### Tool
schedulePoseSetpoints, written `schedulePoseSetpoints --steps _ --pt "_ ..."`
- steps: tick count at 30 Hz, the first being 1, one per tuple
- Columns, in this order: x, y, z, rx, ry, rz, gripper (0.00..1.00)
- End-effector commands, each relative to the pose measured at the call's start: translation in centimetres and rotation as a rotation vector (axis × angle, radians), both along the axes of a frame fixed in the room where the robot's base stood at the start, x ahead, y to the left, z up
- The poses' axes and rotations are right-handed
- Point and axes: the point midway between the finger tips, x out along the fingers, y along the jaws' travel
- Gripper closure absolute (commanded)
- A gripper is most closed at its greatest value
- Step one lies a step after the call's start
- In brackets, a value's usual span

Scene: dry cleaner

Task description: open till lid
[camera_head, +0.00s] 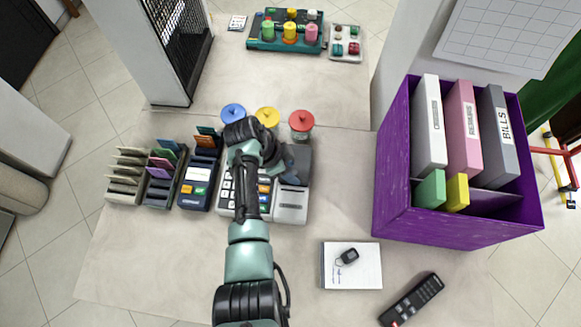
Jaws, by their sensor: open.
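The till (290,207) is a pale grey machine with a keypad and coloured keys, standing on the counter in the middle of the head view. A dark grey section, which looks like its lid (298,168), is at its back right and seems to lie closed. My arm crosses over the keypad and hides much of the till's middle. My gripper (276,160) is open, at the left edge of the dark section. The fingertips are hard to make out, and I cannot tell whether they touch the till.
A blue card terminal (196,186) and card racks stand left of the till. Jars with blue, yellow and red lids (302,121) stand close behind. A purple file box (393,195) is to the right. A notepad (365,277) with a key fob and a remote (412,300) lie in front right.

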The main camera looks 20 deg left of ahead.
Motion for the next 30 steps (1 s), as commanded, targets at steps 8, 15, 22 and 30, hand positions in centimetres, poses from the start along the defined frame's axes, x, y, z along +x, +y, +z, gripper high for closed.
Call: schedulePoseSetpoints --steps 8,15,22,30 --pt "0.08 -0.05 -0.09 0.001 -0.001 -0.001 0.46" --pt "0.07 -0.05 -0.08 0.001 -0.001 -0.001 0.86" --pt "0.06 -0.04 -0.08 0.001 -0.001 0.0 1.0" --pt "0.06 -0.02 -0.08 0.001 -0.001 0.0 1.0"
